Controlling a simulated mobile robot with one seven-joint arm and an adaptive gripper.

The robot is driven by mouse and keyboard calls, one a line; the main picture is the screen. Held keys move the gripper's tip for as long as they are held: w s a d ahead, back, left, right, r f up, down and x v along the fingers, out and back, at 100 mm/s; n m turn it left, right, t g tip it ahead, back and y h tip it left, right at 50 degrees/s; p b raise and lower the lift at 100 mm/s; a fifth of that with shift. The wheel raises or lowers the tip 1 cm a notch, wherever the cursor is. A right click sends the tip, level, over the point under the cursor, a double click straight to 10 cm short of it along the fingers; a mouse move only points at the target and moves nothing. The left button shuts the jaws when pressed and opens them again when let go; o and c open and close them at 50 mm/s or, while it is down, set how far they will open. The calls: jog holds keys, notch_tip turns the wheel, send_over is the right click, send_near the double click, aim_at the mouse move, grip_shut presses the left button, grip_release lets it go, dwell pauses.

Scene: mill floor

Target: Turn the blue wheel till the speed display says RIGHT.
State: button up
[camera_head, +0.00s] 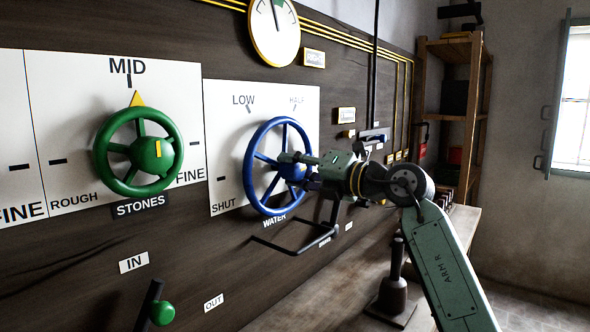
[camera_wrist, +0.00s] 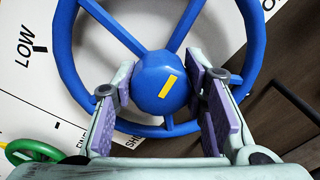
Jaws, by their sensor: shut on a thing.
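The blue wheel (camera_head: 248,165) is mounted on a white panel above the WATER label, with LOW, HALF and SHUT around it. My gripper (camera_head: 297,171) is at its hub. In the wrist view, my gripper's purple-padded fingers (camera_wrist: 163,80) are shut on the blue wheel's hub (camera_wrist: 152,90), one on each side. The hub's yellow mark is slanted in this view. A round yellow-rimmed dial (camera_head: 268,38) hangs above the wheel, with a dark needle pointing nearly straight up and green near the top. Its top is cut off and I can read no word on it.
A green wheel (camera_head: 109,155) labelled STONES is on the left, its pointer at MID. A dark bar frame (camera_head: 290,249) juts out below the blue wheel. A bench (camera_head: 330,295) runs along the wall, with a dark upright handle (camera_head: 397,270) on it. Wooden shelves (camera_head: 472,85) stand behind.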

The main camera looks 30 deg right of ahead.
jog(key=shift+m, duration=0.8)
jog(key=o, duration=1.2)
jog(key=shift+c, duration=0.2)
jog(key=v, duration=1.2)
